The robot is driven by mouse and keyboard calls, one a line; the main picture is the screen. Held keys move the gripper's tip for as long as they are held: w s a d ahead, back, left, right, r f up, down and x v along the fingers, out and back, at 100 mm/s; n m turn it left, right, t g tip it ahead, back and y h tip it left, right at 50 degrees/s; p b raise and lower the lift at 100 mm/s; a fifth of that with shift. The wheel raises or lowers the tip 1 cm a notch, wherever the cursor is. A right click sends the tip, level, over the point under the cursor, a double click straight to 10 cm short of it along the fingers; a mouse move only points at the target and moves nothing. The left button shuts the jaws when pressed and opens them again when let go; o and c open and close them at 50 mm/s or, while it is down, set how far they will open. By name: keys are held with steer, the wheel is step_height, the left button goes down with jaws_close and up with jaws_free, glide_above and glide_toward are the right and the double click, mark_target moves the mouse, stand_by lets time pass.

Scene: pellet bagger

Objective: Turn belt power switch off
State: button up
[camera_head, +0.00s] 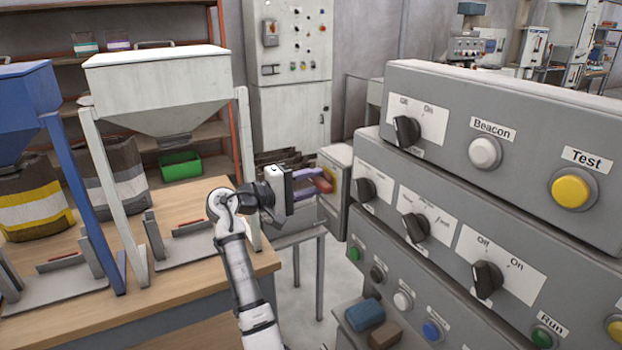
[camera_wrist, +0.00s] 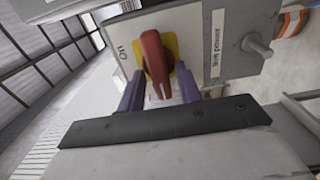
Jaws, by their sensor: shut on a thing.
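The belt power switch is a red handle (camera_wrist: 154,55) on a yellow plate (camera_wrist: 172,46), set in the face of a grey box (camera_head: 339,160). In the wrist view an "On" label (camera_wrist: 122,53) is left of the handle, and a rotated "Belt power" label (camera_wrist: 217,45) is to its right. No "Off" label is readable. My gripper (camera_wrist: 160,73) has one purple finger on each side of the handle and is shut on it. In the head view my gripper (camera_head: 318,181) reaches right to the box, and its fingers partly hide the handle.
A large grey control panel (camera_head: 470,170) with knobs and buttons fills the right, close to the switch box. A wooden table (camera_head: 205,215) with a white hopper (camera_head: 160,85) stands at left. A metal peg (camera_wrist: 257,46) sticks out right of the label in the wrist view.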

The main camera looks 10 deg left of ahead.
stand_by(0.4)
steer(key=o, duration=0.6)
steer(key=b+v, duration=0.4)
steer(key=v, duration=1)
